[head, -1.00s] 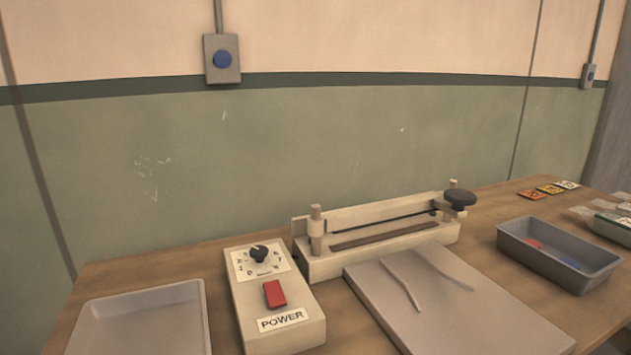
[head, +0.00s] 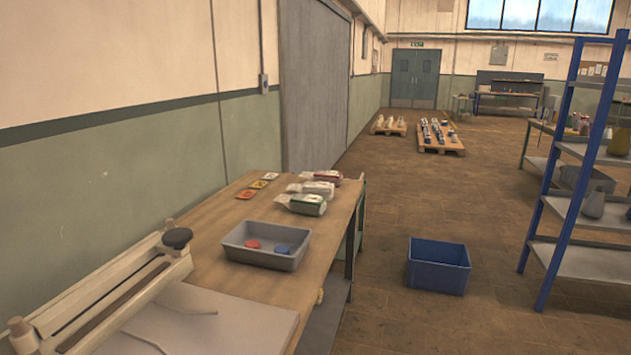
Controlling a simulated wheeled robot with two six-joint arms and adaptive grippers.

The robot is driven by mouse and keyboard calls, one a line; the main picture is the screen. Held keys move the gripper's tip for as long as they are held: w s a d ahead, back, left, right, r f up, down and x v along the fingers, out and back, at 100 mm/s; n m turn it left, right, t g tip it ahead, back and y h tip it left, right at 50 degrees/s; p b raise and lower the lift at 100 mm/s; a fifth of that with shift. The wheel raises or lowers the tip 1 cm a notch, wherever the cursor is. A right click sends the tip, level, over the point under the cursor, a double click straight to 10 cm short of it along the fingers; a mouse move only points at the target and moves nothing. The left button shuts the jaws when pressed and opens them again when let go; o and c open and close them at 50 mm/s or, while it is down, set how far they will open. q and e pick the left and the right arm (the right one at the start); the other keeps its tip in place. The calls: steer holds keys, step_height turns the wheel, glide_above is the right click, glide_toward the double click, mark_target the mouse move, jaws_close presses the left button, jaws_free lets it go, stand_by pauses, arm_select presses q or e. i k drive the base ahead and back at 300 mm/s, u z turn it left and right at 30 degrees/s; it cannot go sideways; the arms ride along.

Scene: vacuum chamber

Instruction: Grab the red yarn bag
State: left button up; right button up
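Several clear bags lie in a row near the far right edge of the wooden table (head: 205,235). The rearmost bag (head: 327,177) shows dark red contents and looks like the red yarn bag; it is small and partly hidden by the bags in front. A bag with whitish contents (head: 318,189) lies in front of it, and a bag with green contents (head: 308,206) is nearest. Neither of my grippers is in view.
A grey tray (head: 240,247) with a red and a blue disc stands on the table. Coloured cards (head: 258,184) lie behind it. The sealer (head: 110,290) is at left. A blue bin (head: 438,272) and blue shelving (head: 590,160) stand right; floor (head: 400,200) between is clear.

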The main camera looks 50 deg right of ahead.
mark_target(330, 176)
steer(key=k, duration=0.5)
steer(key=z, duration=2.45)
steer(key=i, duration=5.45)
steer(key=u, duration=1.95)
